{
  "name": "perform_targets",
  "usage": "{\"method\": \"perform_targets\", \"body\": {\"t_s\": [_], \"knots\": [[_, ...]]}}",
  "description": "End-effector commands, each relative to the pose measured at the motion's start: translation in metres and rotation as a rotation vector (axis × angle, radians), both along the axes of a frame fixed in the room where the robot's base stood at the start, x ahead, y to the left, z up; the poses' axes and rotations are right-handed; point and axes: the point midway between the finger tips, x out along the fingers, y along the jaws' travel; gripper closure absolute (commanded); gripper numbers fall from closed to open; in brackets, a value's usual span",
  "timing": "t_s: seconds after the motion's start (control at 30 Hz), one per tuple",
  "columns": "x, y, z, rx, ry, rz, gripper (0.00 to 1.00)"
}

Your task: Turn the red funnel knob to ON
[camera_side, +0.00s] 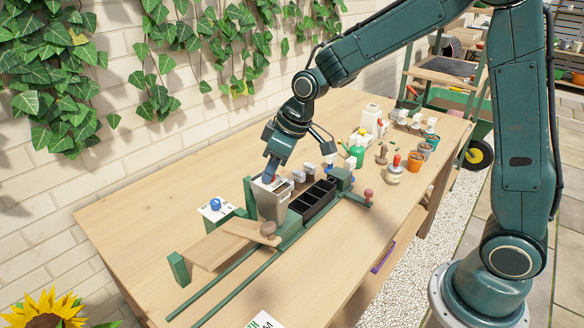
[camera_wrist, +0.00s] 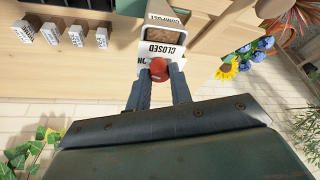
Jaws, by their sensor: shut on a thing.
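The red funnel knob (camera_wrist: 158,70) sits between the two fingertips of my gripper (camera_wrist: 160,76) in the wrist view, and the gripper is shut on it. Just beyond the knob is a white plate with the word CLOSED (camera_wrist: 160,48); part of another word beside the knob is covered. In the side view my gripper (camera_side: 271,172) reaches down onto the top of the grey funnel box (camera_side: 271,204). The knob is mostly hidden by the fingers there, so its setting is hard to tell.
A blue knob on a white plate (camera_side: 215,204) stands just left of the funnel. A black divided tray (camera_side: 314,199) lies to its right, and a wooden slide with a round knob (camera_side: 232,240) in front. Bottles and pots stand farther back.

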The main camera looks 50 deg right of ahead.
Motion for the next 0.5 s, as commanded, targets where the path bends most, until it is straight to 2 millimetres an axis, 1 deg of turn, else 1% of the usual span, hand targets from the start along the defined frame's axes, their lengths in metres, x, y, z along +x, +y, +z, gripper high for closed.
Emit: {"method": "perform_targets", "body": {"t_s": [0.2, 0.5], "knots": [[0.0015, -0.0019, 0.0002, 0.001, -0.001, 0.180, 1.00], [0.0019, -0.0020, 0.0003, -0.001, -0.001, 0.331, 1.00]]}}
